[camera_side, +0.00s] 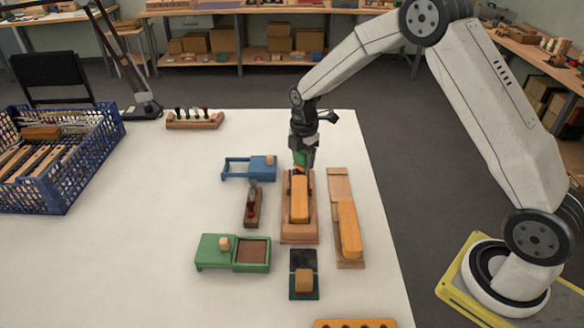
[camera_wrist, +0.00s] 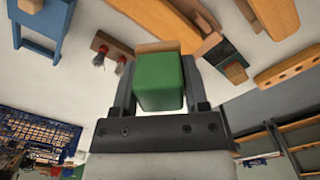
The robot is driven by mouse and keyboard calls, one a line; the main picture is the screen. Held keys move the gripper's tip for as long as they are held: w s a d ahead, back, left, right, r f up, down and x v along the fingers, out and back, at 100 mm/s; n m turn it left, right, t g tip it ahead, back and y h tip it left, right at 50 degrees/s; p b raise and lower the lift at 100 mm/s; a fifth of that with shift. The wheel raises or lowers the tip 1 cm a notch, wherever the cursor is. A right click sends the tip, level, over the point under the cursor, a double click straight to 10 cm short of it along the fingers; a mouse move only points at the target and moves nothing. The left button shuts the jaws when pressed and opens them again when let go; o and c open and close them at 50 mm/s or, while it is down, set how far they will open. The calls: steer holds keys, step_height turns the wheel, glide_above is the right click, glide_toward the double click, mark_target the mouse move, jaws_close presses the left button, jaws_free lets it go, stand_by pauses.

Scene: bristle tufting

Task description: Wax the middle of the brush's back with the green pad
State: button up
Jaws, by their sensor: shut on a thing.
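My gripper (camera_side: 303,148) is shut on the green pad (camera_side: 300,158), a green block with a tan strip along one edge. It also shows between the two fingers in the wrist view (camera_wrist: 160,84). The brush (camera_side: 299,203), with its plain orange-brown wooden back facing up, lies lengthwise in a wooden cradle (camera_side: 298,236). In the side view the pad is at the brush's far end, beyond its middle. I cannot tell whether pad and brush touch. The brush's bristles are hidden.
A second orange-brown block (camera_side: 349,232) lies on a board (camera_side: 340,187) to the right. A blue crate (camera_side: 60,188) stands left. The table's front left is clear.

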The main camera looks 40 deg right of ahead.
mark_target(300, 182)
steer(key=shift+w+d+f+n, duration=0.35)
steer(key=shift+w+d+n, duration=0.25)
steer(key=shift+n, duration=0.85)
steer(key=shift+w+d+f+n, duration=0.35)
steer(key=shift+w+n, duration=0.35)
steer(key=shift+n, duration=0.7)
steer(key=shift+w+d+f+n, duration=0.35)
steer(key=shift+w+d+n, duration=0.25)
steer(key=shift+n, duration=0.85)
steer(key=shift+a+f, duration=0.1)
steer(key=shift+f, duration=3.6)
steer(key=shift+s+a+f, duration=0.1)
steer(key=shift+a+f, duration=0.1)
steer(key=shift+f, duration=0.15)
steer(key=shift+s+a, duration=3.55)
steer(key=shift+s, duration=0.05)
steer(key=shift+w+d, duration=3.8)
step_height(300, 182, up, 8)
steer(key=shift+a, duration=0.1)
